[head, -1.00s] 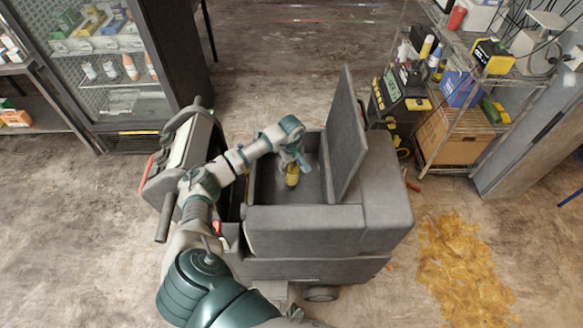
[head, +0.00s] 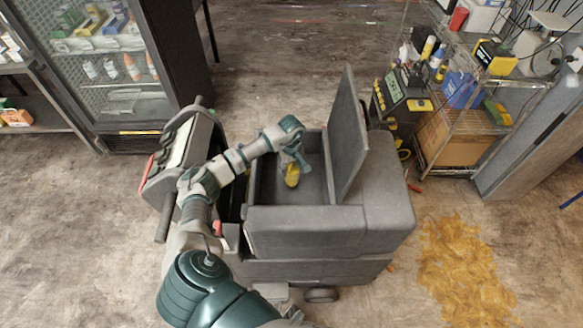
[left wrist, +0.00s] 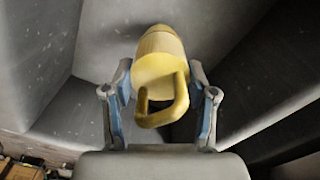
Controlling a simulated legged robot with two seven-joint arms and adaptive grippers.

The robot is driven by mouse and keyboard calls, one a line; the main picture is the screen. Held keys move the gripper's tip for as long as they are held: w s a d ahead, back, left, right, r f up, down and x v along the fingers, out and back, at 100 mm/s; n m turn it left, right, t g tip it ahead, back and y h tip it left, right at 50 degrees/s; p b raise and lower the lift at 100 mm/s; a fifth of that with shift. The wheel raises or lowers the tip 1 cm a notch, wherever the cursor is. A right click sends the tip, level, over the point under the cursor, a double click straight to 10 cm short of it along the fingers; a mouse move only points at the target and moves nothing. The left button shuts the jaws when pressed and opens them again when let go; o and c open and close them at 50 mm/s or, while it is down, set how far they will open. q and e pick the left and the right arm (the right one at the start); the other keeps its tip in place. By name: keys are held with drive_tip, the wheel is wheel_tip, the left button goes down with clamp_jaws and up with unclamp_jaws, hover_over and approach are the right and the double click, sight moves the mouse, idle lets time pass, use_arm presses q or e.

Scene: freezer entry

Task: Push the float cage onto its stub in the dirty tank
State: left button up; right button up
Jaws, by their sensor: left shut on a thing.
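The float cage (head: 292,176) is yellow, with a rounded top and a looped handle. In the left wrist view the float cage (left wrist: 160,62) lies between both fingers, its handle towards the camera. My left gripper (head: 290,160) reaches down into the open grey dirty tank (head: 305,219) and is shut on the cage. The fingers of the left gripper (left wrist: 160,95) also show in the left wrist view. The tank's lid (head: 346,135) stands raised on its right side. The stub cannot be made out. My right gripper is not in view.
The machine's handle and panel (head: 180,150) stand left of the tank. A wire shelf (head: 470,125) with tools and boxes is at the right. A glass-door cabinet (head: 110,70) is at back left. A yellow-brown spill (head: 462,272) covers the floor at lower right.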

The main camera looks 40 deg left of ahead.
sight(292, 173)
use_arm(q)
drive_tip(key=shift+f+b, duration=1.25)
drive_tip(key=shift+f, duration=0.45)
drive_tip(key=shift+r, duration=0.15)
drive_tip(key=shift+r+p, duration=0.85)
drive_tip(key=shift+r, duration=0.7)
drive_tip(key=shift+b, duration=0.3)
idle(0.3)
drive_tip(key=shift+f+b, duration=1.2)
drive_tip(key=shift+f, duration=0.5)
drive_tip(key=o, duration=1.2)
drive_tip(key=shift+o, duration=0.2)
